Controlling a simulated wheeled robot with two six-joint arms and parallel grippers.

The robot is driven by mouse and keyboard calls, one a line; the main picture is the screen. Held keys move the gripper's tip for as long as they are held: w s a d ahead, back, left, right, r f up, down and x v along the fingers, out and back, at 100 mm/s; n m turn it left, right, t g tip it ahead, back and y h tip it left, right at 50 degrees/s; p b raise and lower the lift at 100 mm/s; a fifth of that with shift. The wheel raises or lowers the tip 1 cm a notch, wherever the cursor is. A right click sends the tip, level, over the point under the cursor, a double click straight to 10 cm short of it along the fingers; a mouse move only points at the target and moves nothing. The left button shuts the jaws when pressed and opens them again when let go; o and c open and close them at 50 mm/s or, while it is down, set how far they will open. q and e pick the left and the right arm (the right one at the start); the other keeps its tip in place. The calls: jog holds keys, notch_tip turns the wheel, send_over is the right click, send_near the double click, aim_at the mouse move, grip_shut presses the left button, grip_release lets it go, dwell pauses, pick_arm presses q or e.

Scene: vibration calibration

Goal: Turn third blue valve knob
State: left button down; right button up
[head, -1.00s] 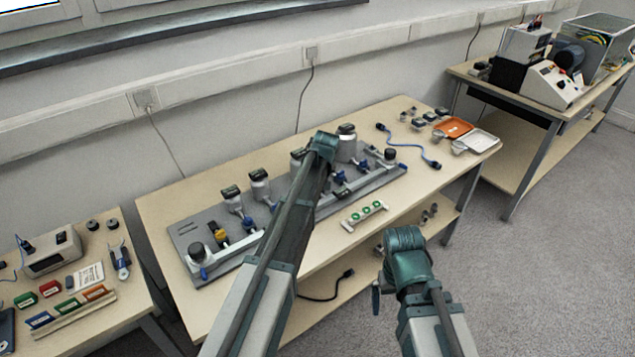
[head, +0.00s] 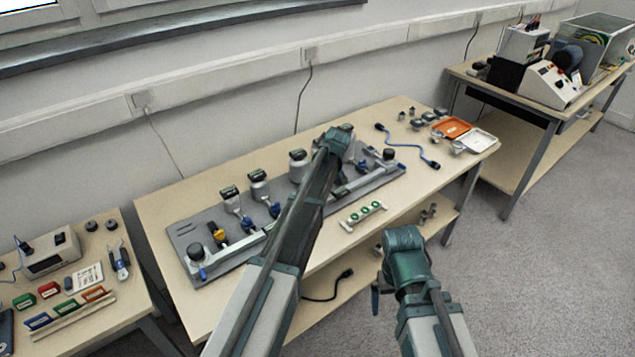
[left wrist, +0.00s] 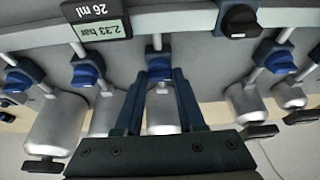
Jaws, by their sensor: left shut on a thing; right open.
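The grey valve board (head: 180,232) lies on the middle table and carries a row of blue valve knobs with silver cylinders. In the head view, two blue knobs (head: 247,223) show left of my left arm, and the arm hides the middle of the row. In the left wrist view, my left gripper (left wrist: 155,76) is shut on a blue knob (left wrist: 158,62) in the middle of the picture. Other blue knobs (left wrist: 88,70) stand on both sides of it. My right gripper (head: 378,288) is open and empty, low in front of the table, mostly hidden by its wrist.
A display (left wrist: 96,20) reads 2.33 bar and 26 ml, upside down, next to a black knob (left wrist: 240,22). A small rack with green rings (head: 364,214) stands before the board. A blue cable (head: 410,150) and an orange tray (head: 451,128) lie at the right.

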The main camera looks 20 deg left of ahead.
pick_arm(q)
jog(key=c, duration=0.5)
grip_release()
jog(key=shift+r, duration=0.1)
jog(key=p+v, duration=1.2)
jog(key=v, duration=0.1)
jog(key=shift+s+d+r+p, duration=0.1)
jog(key=shift+r+p, duration=0.15)
jog(key=shift+p, duration=0.1)
jog(key=shift+f, duration=0.2)
